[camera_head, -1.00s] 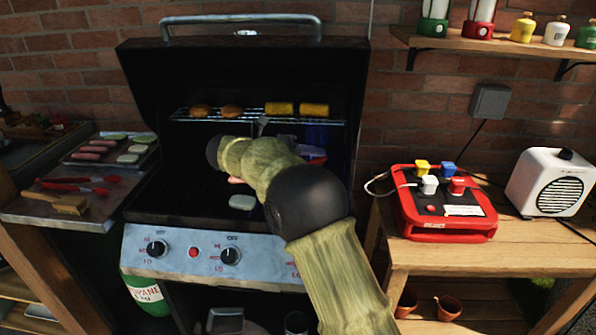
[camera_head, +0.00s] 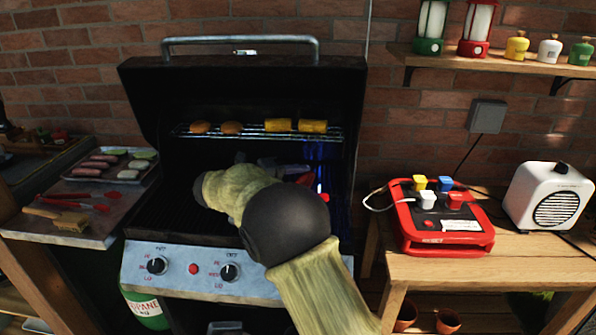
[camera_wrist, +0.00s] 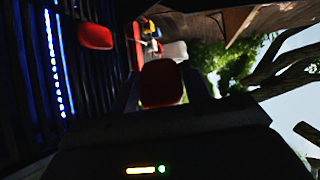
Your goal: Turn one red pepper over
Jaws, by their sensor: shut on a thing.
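In the wrist view, my gripper (camera_wrist: 162,90) is shut on a red pepper (camera_wrist: 162,83), whose broad red face shows between the fingers. The grill grate (camera_wrist: 25,100) is on the left of that view, so the pepper appears lifted and turned off its flat lie. A second red pepper (camera_wrist: 95,36) lies on the grate, apart from the gripper. In the head view, my arm hides most of the gripper and the grate's middle. A small red piece (camera_head: 325,197) shows at the grate's right side.
The open grill lid stands behind. A warming rack (camera_head: 265,133) with buns and corn crosses above the grate. A tray (camera_head: 85,180) of meat and a pair of red tongs (camera_head: 85,205) are on the left shelf. A red box (camera_head: 440,235) and white radio (camera_head: 550,195) stand on the right table.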

